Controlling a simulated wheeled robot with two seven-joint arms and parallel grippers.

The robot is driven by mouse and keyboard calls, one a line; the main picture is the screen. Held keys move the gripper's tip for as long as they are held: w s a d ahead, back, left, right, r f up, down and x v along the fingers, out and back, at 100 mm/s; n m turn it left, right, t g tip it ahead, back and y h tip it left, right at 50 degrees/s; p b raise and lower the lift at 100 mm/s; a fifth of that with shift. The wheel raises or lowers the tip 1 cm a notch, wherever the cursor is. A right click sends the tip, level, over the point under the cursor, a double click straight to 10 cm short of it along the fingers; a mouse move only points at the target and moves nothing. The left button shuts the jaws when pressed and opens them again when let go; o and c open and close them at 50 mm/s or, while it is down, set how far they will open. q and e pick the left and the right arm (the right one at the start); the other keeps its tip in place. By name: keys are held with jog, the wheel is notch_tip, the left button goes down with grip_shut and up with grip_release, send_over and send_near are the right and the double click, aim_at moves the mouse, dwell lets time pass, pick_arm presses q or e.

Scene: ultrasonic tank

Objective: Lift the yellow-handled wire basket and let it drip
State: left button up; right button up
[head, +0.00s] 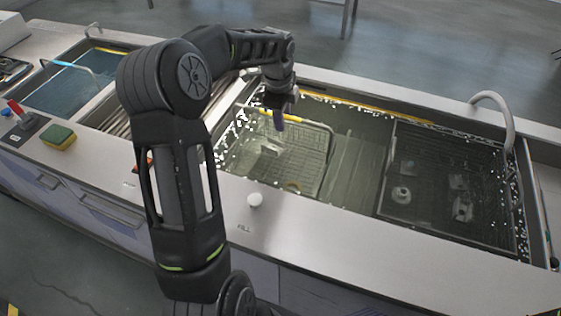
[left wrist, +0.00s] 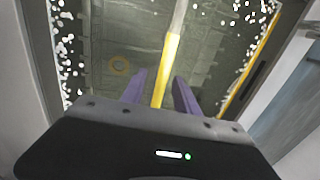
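The wire basket (head: 308,160) sits in the left part of the water-filled tank (head: 355,165). Its yellow handle (head: 312,122) runs along the basket's far side, and the handle also shows in the left wrist view (left wrist: 171,50). My left gripper (head: 280,122) reaches down over the far side of the basket. In the left wrist view its two purple fingers (left wrist: 160,80) stand apart, one on each side of the yellow handle, with gaps visible. Small parts inside the basket are hard to make out. My right gripper is not in view.
A darker wire basket (head: 445,185) lies in the tank's right part, near a curved spout (head: 497,98). A ribbed drain area (head: 118,118) is left of the tank, then a blue-water basin (head: 65,88).

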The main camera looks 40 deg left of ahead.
pick_arm(q)
grip_shut()
dwell(0.3)
dwell(0.4)
jog(key=shift+r, duration=0.1)
